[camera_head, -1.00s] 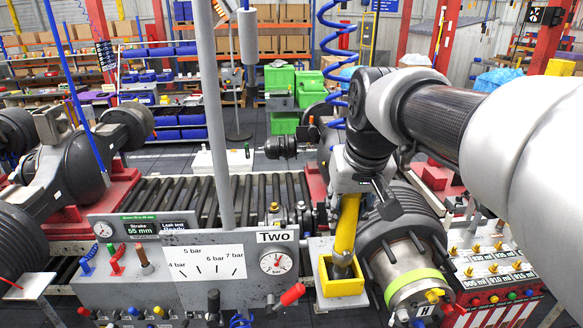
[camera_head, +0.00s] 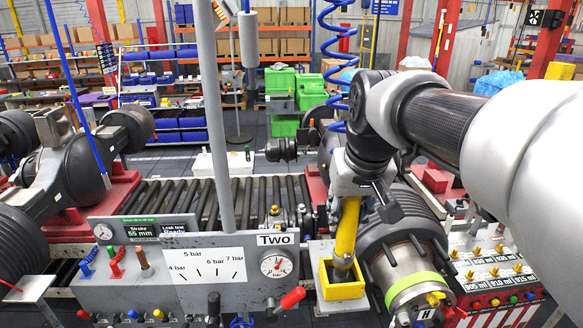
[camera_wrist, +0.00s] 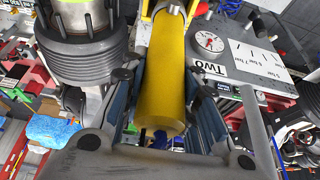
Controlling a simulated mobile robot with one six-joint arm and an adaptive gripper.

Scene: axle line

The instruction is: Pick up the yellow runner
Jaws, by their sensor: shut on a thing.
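The yellow runner (camera_head: 347,228) is a smooth yellow cylinder, standing nearly upright with a slight tilt in the head view. Its grey lower end sits inside a yellow square-rimmed holder (camera_head: 344,292). My gripper (camera_head: 352,194) is around the upper part of the runner, coming from above. In the wrist view the runner (camera_wrist: 166,75) lies between the two fingers of my gripper (camera_wrist: 163,88), with its round end toward the camera. The gripper is shut on it. The very bottom of the runner is hidden in the holder.
A large ribbed grey cylinder with a lime band (camera_head: 413,287) stands close right of the holder. The gauge panel marked Two (camera_head: 210,262) is close left, with a red-handled lever (camera_head: 292,297). A roller conveyor (camera_head: 180,196) lies behind the panel.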

